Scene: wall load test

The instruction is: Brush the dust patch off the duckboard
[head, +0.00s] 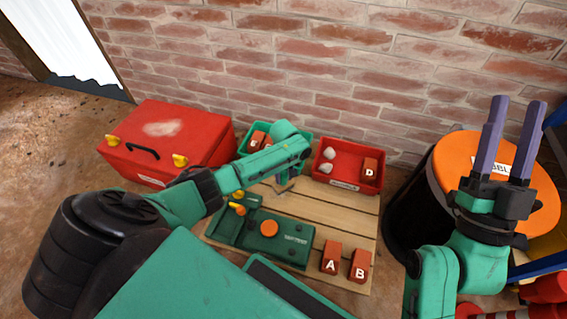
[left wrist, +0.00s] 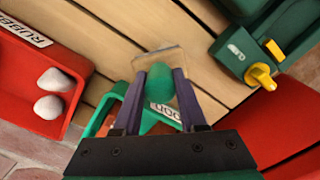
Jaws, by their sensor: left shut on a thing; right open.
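The duckboard (head: 340,210) is a slatted wooden platform on the floor in the head view; its slats (left wrist: 110,35) also show in the left wrist view. My left gripper (left wrist: 160,75) is shut on a green-handled thing (left wrist: 160,84) with a pale, see-through flat end, perhaps the brush. The flat end is over the slats; I cannot tell whether it touches them. In the head view my left arm mostly hides this gripper. I cannot make out a dust patch on the visible slats. My right gripper (head: 517,102) is open and empty, pointing up at the right.
A green tester (head: 292,248) and red blocks A (head: 331,257) and B (head: 359,266) stand on the duckboard. Behind are a green bin (head: 245,137) and a red bin (head: 345,182) with pale stones. A red toolbox (head: 210,130) is left, an orange-topped drum (head: 455,150) right.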

